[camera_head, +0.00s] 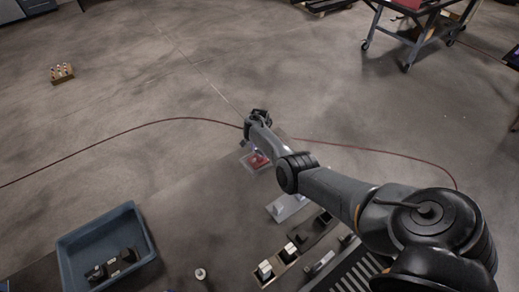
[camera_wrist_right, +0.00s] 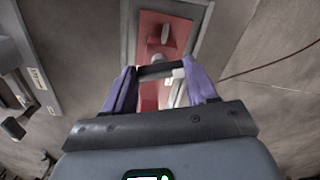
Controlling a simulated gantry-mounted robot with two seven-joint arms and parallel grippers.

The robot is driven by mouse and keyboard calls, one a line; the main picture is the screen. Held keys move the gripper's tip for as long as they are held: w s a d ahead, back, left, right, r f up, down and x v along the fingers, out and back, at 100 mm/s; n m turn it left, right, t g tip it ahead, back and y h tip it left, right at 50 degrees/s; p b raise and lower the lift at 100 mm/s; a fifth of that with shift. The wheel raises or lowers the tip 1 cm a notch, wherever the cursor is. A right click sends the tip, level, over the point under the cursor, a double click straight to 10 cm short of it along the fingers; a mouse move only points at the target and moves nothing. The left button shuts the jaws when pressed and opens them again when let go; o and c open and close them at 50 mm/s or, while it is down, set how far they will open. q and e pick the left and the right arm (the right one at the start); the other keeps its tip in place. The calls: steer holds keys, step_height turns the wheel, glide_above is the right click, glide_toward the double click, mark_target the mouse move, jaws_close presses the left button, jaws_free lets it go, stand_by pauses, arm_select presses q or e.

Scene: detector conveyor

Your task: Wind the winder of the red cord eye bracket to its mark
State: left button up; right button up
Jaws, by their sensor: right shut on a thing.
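The red bracket (camera_head: 258,161) sits on a pale base at the far edge of the bench in the head view, partly hidden by my right arm. In the right wrist view its red plate (camera_wrist_right: 150,30) carries a rounded grey post. My right gripper (camera_wrist_right: 160,72) has its purple fingers on both ends of a dark crossbar, which appears to be the winder (camera_wrist_right: 157,71). A small pale piece shows beside the right fingertip. The mark cannot be made out. In the head view the right gripper (camera_head: 257,149) is small and mostly covered. My left gripper is not in view.
A blue bin (camera_head: 75,240) with dark parts stands at the lower left of the bench. A small round white-topped part (camera_head: 200,274) and several fixtures lie nearer. A thin red line (camera_head: 150,124) crosses the floor behind. The bench between bin and bracket is clear.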

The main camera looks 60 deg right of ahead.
stand_by(0.4)
steer(key=o, duration=1.1)
steer(key=shift+c, duration=0.2)
steer(key=shift+r+p, duration=0.3)
steer(key=shift+r, duration=0.2)
step_height(320, 180, up, 10)
steer(key=p, duration=0.3)
steer(key=shift+f, duration=0.15)
